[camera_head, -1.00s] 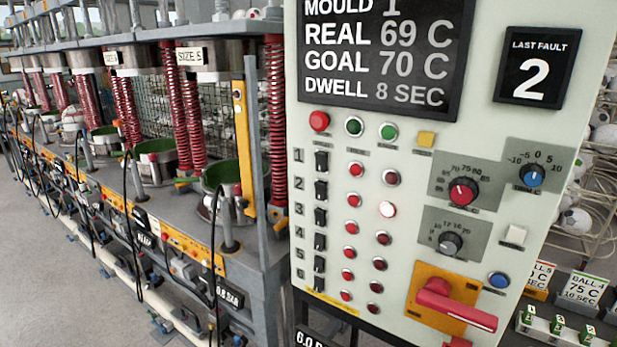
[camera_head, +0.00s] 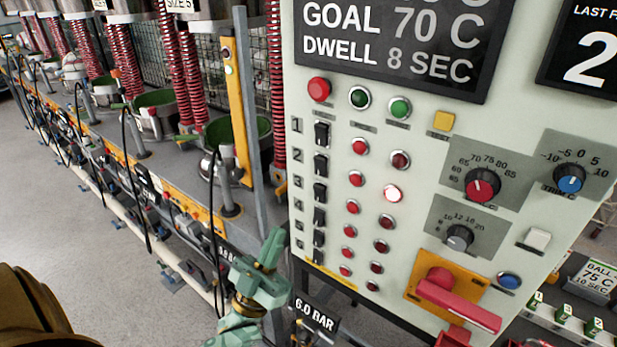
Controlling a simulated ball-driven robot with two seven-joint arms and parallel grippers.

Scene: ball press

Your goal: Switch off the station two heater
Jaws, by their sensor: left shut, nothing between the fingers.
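The control panel (camera_head: 430,135) fills the right half. Down its left edge runs a column of black rocker switches with numbers beside them. The switch beside the 2 (camera_head: 320,164) is second from the top. My left gripper (camera_head: 275,243), pale green, is shut and empty. It shows below and left of the switches, near the panel's lower left corner, apart from the station two switch. My right gripper is not in view.
A red handle (camera_head: 458,305) on a yellow plate juts from the panel's lower part. A grey post (camera_head: 247,110) and the press row with red springs (camera_head: 190,75) stand at left. A 6.0 BAR sign (camera_head: 316,315) is below the panel.

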